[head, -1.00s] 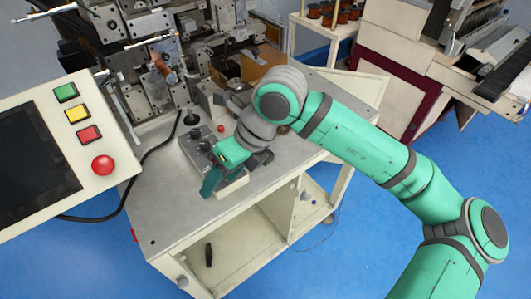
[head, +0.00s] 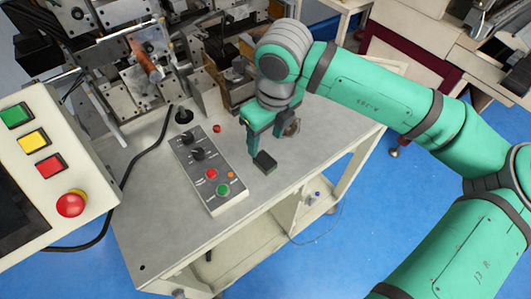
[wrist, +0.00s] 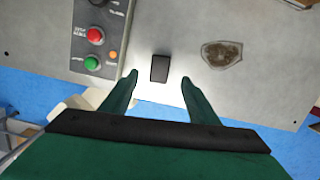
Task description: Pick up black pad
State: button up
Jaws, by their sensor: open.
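The black pad (head: 264,163) is a small dark block on the grey table top, right of the control box, in the head view. In the wrist view the pad (wrist: 159,67) lies upright in the picture, between and slightly beyond my fingertips. My gripper (head: 268,142) points down over the table beside the pad, its green fingers apart. In the wrist view my gripper (wrist: 159,77) is open and empty, with clear gaps on both sides of the pad. The exact height of the fingertips above the table cannot be told.
A control box (head: 208,170) with knobs and buttons stands left of the pad. A brownish round piece (wrist: 222,54) lies to the right in the wrist view. The winding machine (head: 140,65) rises behind. The table's front edge (head: 290,190) is near; bare table surrounds the pad.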

aim_at(265, 159)
jog(key=f, duration=0.3)
jog(key=shift+s+f, duration=0.2)
jog(key=shift+s, duration=0.05)
jog(key=shift+d+f, duration=0.3)
jog(key=shift+f, duration=0.15)
jog(key=shift+w+a+f, duration=0.15)
jog(key=shift+f, duration=0.6)
jog(key=shift+w+a+f, duration=0.1)
jog(key=shift+f, duration=0.65)
jog(key=shift+w+a+f, duration=0.15)
jog(key=shift+f, duration=0.6)
jog(key=shift+w, duration=0.1)
jog(key=c, duration=1.1)
jog(key=shift+c, duration=0.2)
